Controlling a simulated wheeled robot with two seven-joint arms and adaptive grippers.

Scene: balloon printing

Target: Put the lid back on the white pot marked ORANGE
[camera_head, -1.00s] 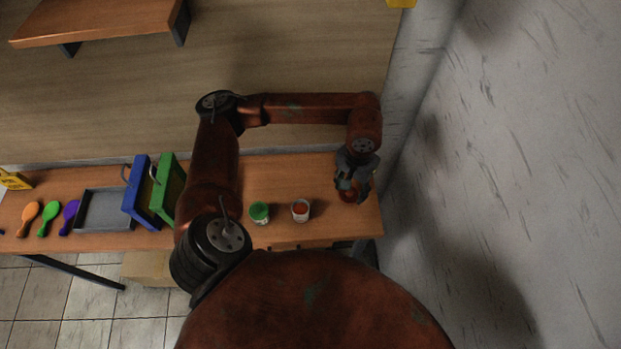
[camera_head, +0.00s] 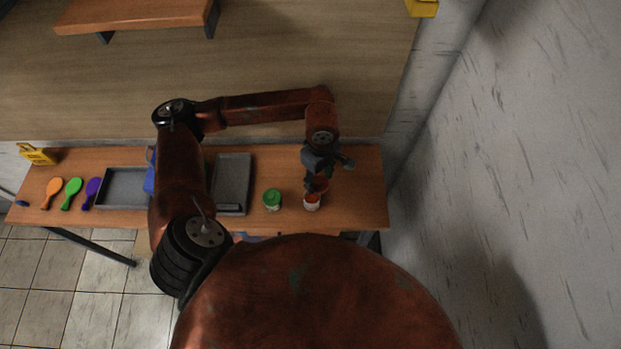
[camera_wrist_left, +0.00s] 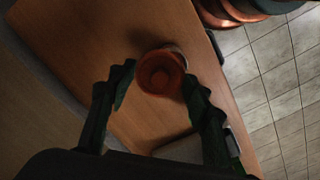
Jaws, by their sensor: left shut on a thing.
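The white pot (camera_head: 312,207) stands on the wooden table, right of the green-lidded pot; its marking is not readable. My left gripper (camera_head: 317,189) is above it, pointing down, shut on the orange lid. In the left wrist view the round orange lid (camera_wrist_left: 160,72) sits between the fingertips. A pale edge of the pot (camera_wrist_left: 179,53) shows behind the lid, slightly off to one side. In the head view the fingers and lid overlap the pot's top, so I cannot tell whether lid and rim touch. My right gripper is not in view.
The green-lidded pot (camera_head: 272,200) stands close on the left. Orange, green (camera_head: 71,193) and purple paddles lie at the left end. The table (camera_head: 362,190) is clear on the right, before the wall.

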